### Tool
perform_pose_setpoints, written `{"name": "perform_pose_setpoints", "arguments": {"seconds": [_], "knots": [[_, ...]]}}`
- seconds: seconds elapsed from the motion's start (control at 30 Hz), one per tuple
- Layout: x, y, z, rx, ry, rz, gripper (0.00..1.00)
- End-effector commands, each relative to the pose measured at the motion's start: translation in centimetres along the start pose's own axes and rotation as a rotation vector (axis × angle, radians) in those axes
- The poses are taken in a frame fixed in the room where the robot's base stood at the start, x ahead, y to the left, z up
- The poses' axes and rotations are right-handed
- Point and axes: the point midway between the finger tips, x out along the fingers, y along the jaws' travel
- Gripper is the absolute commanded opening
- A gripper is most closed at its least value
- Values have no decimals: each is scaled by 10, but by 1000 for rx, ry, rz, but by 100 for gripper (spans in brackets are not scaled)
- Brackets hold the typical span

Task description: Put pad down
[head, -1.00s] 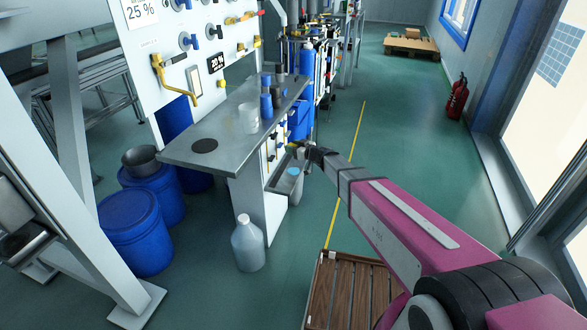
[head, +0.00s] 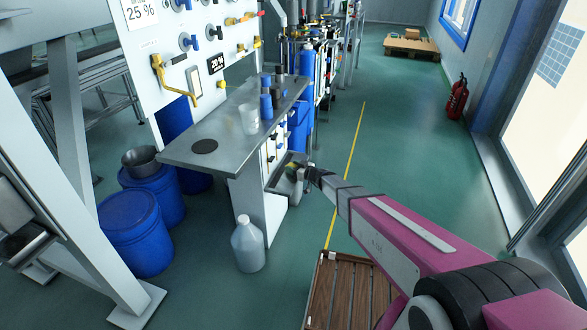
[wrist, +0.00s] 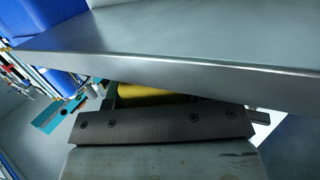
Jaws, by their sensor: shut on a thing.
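My gripper (head: 293,173) is at the near right end of the panel fixture, low beside the grey metal trough (head: 272,183) and below the level of the bench top. It is shut on a small yellow thing, taken as the pad (wrist: 143,92), which shows only as a strip in the wrist view above the dark gripper bar (wrist: 165,123). I cannot tell whether the pad touches the trough. The bench edge (wrist: 180,72) crosses the wrist view close above the pad.
The steel bench top (head: 228,146) bears a dark round disc (head: 204,146), a clear beaker (head: 249,118) and blue containers. A jug (head: 248,245) stands on the floor beneath, near blue drums (head: 135,230). A slatted wooden platform (head: 340,295) lies in front. The aisle at right is clear.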

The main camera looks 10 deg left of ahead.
Motion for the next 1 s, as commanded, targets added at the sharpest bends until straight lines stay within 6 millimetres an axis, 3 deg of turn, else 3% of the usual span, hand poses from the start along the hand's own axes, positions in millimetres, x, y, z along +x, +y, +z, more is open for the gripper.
{"name": "perform_pose_setpoints", "arguments": {"seconds": [0.2, 0.23, 0.3, 0.67, 1.0], "knots": [[0, 0, 2, 1, 0, 0, 25], [0, 0, 2, 0, 0, 0, 57], [0, 0, 2, 0, 0, 0, 73], [-3, 0, -1, 1, 0, 1, 73], [-64, -2, -1, 1, -1, 2, 73]]}}
